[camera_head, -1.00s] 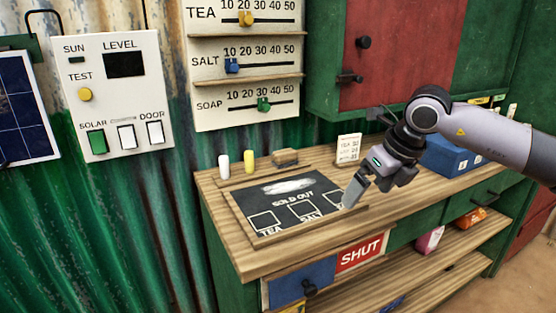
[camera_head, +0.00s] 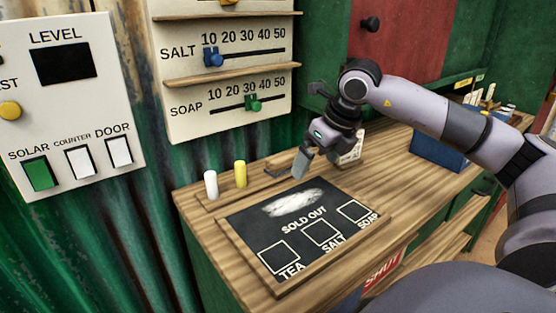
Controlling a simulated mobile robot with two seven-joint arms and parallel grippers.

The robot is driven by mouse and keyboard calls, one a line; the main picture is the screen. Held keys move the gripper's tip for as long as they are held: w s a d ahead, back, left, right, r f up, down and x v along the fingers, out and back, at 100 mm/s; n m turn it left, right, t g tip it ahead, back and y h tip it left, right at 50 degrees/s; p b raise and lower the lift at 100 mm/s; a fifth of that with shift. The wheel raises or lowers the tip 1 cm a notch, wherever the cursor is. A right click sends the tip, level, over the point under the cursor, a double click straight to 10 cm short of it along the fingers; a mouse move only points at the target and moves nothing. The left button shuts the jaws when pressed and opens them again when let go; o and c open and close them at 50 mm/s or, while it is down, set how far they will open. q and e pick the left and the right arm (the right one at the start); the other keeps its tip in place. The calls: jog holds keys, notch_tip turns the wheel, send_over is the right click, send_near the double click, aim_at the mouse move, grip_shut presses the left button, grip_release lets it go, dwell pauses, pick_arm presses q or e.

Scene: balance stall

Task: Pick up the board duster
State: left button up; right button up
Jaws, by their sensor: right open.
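The board duster (camera_head: 276,171) is a small brown block on the back ledge of the counter, just right of the yellow chalk; its right part is hidden behind my gripper. My right gripper (camera_head: 302,168) is open and points down at the duster's right end, over the back edge of the blackboard. I cannot tell whether the fingers touch the duster. My left gripper is not in view.
White chalk (camera_head: 211,184) and yellow chalk (camera_head: 240,173) stand left of the duster. A framed blackboard (camera_head: 266,237) lies in front. A small white card (camera_head: 352,149) stands close behind my gripper, and a blue box (camera_head: 437,153) is further right.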

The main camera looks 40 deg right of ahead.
jog(key=p, duration=0.2)
send_near(280, 156)
jog(key=f, duration=0.4)
jog(key=shift+s+a+f, duration=0.1)
jog(key=shift+s+f, duration=0.15)
jog(key=shift+w+f+p, duration=0.15)
jog(key=shift+w+p, duration=0.15)
jog(key=shift+w, duration=0.95)
jog(key=x, duration=0.5)
jog(key=shift+s, duration=0.1)
jog(key=c, duration=1.1)
